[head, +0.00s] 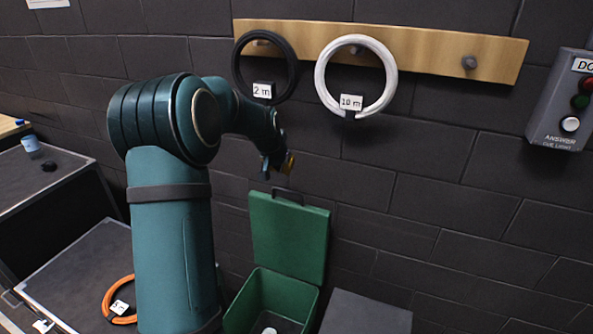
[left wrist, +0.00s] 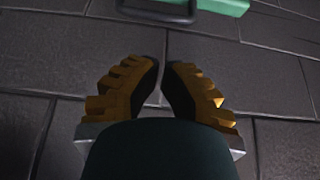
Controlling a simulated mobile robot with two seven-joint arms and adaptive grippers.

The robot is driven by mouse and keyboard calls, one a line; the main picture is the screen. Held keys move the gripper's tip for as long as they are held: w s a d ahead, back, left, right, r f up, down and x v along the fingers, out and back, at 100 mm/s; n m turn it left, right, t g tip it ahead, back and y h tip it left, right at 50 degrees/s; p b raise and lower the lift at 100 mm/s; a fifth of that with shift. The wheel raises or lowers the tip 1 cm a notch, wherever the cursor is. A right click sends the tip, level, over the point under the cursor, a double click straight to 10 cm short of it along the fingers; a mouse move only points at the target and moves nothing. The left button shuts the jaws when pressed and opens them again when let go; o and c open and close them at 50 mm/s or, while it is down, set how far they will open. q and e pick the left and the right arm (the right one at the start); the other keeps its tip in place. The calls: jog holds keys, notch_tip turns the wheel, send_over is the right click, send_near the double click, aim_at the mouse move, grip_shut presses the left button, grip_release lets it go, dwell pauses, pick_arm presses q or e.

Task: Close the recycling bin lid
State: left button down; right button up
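The green recycling bin (head: 245,308) stands low in the head view, and a small pale item lies inside. Its green lid (head: 290,238) stands open and upright at the back of the bin, with a dark handle (head: 288,194) on its top edge. My left gripper (head: 281,165) hangs just above the lid's top edge, apart from it. In the left wrist view its fingers (left wrist: 164,68) converge with a narrow gap at the tips and nothing between them. The handle (left wrist: 158,14) and green lid edge (left wrist: 222,6) show beyond the fingertips. My right gripper is not in view.
A wooden rail (head: 430,48) on the dark block wall carries a black coil (head: 238,65) and a white coil (head: 322,78). A button box (head: 563,105) is at right. An orange coil (head: 108,300) lies on a dark surface at left. A grey box (head: 365,315) stands right of the bin.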

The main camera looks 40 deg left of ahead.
pick_arm(q)
jog(key=b+x, duration=0.1)
jog(key=x, duration=0.8)
jog(key=shift+f, duration=0.25)
jog(key=shift+d, duration=0.1)
